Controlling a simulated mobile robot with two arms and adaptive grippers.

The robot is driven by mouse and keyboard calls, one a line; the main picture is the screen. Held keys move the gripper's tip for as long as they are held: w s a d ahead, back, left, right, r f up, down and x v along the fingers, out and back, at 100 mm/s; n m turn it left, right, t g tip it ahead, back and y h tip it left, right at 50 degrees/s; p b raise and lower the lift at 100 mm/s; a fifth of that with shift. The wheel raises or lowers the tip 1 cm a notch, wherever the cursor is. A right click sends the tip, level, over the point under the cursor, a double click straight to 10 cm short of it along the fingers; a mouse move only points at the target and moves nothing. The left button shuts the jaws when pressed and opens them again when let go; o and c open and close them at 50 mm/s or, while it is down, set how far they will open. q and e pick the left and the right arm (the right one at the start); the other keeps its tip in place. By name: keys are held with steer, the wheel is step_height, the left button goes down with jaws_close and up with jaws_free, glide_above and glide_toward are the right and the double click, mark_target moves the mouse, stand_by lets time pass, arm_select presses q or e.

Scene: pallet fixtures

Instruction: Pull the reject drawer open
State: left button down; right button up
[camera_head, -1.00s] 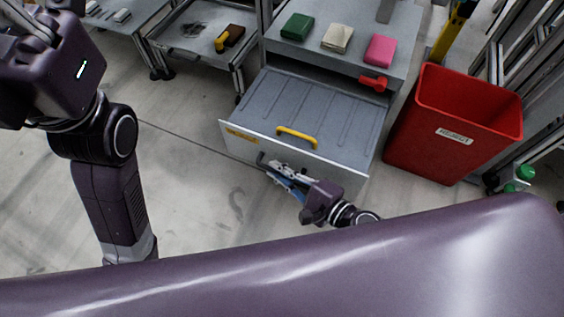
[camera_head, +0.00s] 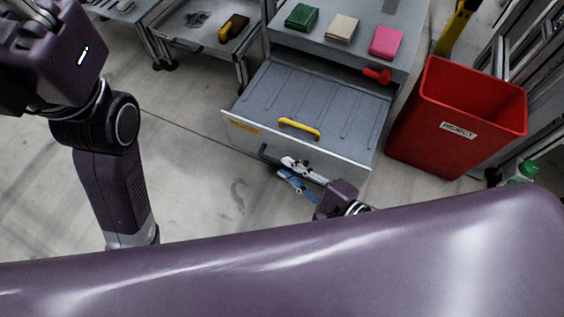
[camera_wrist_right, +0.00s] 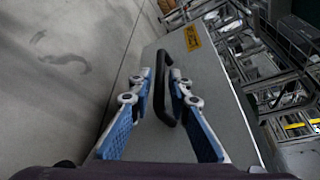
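My right gripper (camera_head: 296,180) is in front of the panel, just off the handle. In the right wrist view its blue-padded fingers (camera_wrist_right: 160,100) are spread, with the handle between and ahead of them, and a gap on the left side.
A yellow handle-shaped piece (camera_head: 299,128) is at the drawer's front. Green (camera_head: 301,17), beige (camera_head: 341,28) and pink (camera_head: 386,42) blocks lie on the cabinet top. A red object (camera_head: 378,75) is near the drawer's back right. A red reject bin (camera_head: 455,115) stands right. The floor left is clear.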

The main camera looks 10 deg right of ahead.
steer(key=v, duration=0.8)
steer(key=shift+s+d, duration=0.2)
steer(key=shift+s, duration=0.1)
steer(key=shift+r, duration=0.1)
